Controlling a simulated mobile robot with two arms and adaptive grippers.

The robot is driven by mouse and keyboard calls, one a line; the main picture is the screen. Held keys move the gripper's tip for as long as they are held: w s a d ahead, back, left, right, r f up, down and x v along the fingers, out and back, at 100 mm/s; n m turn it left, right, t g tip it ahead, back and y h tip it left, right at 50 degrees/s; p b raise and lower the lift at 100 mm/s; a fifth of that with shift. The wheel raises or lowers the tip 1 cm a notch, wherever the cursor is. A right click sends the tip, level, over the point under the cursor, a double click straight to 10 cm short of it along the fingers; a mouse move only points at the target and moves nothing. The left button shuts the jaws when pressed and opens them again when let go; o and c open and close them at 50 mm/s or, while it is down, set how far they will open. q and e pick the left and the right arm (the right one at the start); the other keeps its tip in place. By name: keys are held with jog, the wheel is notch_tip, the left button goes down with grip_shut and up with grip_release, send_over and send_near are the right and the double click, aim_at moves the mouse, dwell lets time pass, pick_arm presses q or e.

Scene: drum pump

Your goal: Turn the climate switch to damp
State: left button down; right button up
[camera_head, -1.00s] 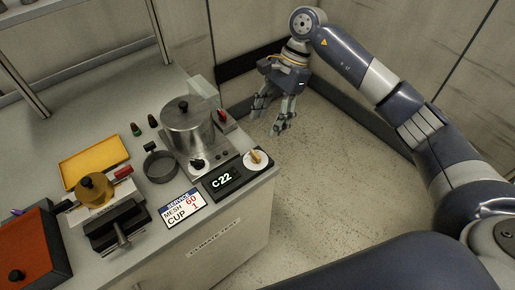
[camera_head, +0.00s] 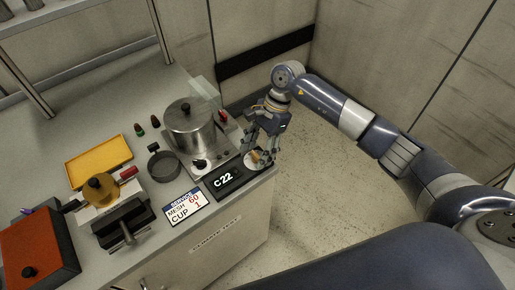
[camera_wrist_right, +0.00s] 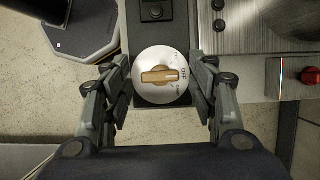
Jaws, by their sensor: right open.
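The climate switch (camera_wrist_right: 159,75) is a tan knob on a round white dial with small lettering, seen near the middle of the right wrist view. In that view the knob lies roughly level across the dial; the lettering is too small to read surely. In the head view the switch (camera_head: 256,157) sits at the counter's front right corner, partly behind my fingers. My right gripper (camera_head: 260,150) is open above the dial, its fingers on either side of the knob and apart from it. My left gripper is not in view.
A steel pot (camera_head: 190,128) with a black knob and red switch stands behind. Floor right of the counter is clear.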

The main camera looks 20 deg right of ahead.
jog(key=c, duration=1.1)
jog(key=shift+o, duration=0.2)
jog(key=m+t+b, duration=0.1)
jog(key=m+b, duration=0.1)
jog(key=m, duration=0.1)
jog(key=shift+s+d+f, duration=0.1)
jog(key=m+t+b, duration=0.1)
jog(key=m+b, duration=0.1)
jog(key=m, duration=0.1)
jog(key=shift+t, duration=0.3)
jog(key=shift+s+m+t+b, duration=0.1)
jog(key=shift+m+t+b, duration=0.3)
jog(key=shift+m+b, duration=0.7)
jog(key=shift+m+p, duration=0.3)
jog(key=shift+m, duration=0.2)
jog(key=o, duration=1.1)
jog(key=shift+c, duration=0.2)
